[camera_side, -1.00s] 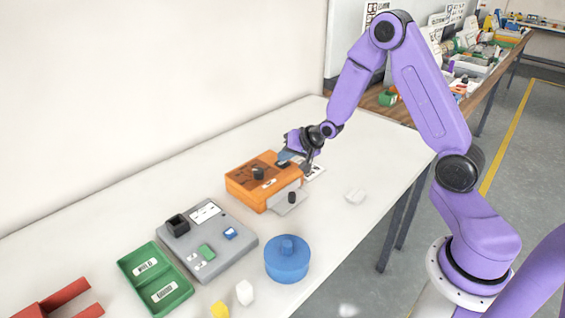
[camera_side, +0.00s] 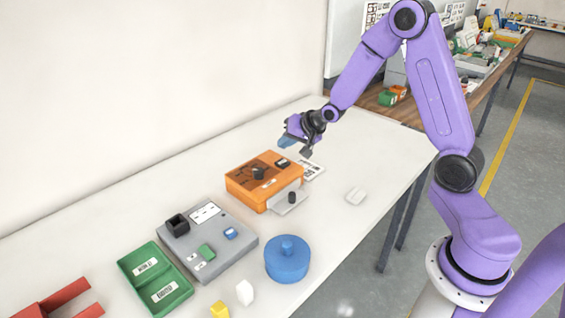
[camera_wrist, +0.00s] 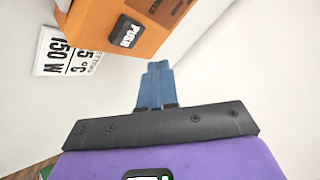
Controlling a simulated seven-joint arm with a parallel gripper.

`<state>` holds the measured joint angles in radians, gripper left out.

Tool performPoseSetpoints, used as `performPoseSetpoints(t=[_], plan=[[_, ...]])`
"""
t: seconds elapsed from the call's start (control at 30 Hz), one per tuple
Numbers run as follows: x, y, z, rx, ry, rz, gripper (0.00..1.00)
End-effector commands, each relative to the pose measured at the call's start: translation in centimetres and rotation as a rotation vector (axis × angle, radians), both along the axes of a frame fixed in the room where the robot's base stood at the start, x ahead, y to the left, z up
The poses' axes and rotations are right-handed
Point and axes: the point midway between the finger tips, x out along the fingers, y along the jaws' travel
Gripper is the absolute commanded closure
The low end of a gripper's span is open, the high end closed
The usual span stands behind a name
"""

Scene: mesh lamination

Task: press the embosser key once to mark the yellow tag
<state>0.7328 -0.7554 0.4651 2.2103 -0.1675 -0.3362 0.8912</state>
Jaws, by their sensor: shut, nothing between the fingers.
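The orange machine (camera_side: 243,185) stands on the white table; its side also shows in the wrist view (camera_wrist: 150,45). A black key marked PUSH (camera_wrist: 126,32) is on it, and shows in the side view as a dark pad (camera_side: 283,162) at its far right corner. My gripper (camera_side: 285,145) is above and behind that key, clear of it. Its blue fingers (camera_wrist: 155,68) are shut with nothing between them. A small yellow piece (camera_side: 220,310) lies at the bottom edge of the side view; I cannot tell if it is the tag. The machine's slot contents are unclear.
A grey device (camera_side: 215,262), a green two-part tray (camera_side: 125,268), red bars (camera_side: 65,295) and a blue lidded round pot (camera_side: 287,265) stand nearer. White pieces (camera_side: 245,292) (camera_side: 355,195) lie on the table. A printed card (camera_wrist: 65,52) lies behind the machine.

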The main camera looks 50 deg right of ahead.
Motion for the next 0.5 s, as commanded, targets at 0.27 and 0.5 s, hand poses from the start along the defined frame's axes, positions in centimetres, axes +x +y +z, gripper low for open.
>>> performPoseSetpoints(t=[0.27, 0.5], plan=[[0.0, 0.0, 1.8, -0.001, -0.001, 0.001, 1.0], [0.0, 0.0, 1.9, -0.001, 0.0, 0.001, 1.0]])
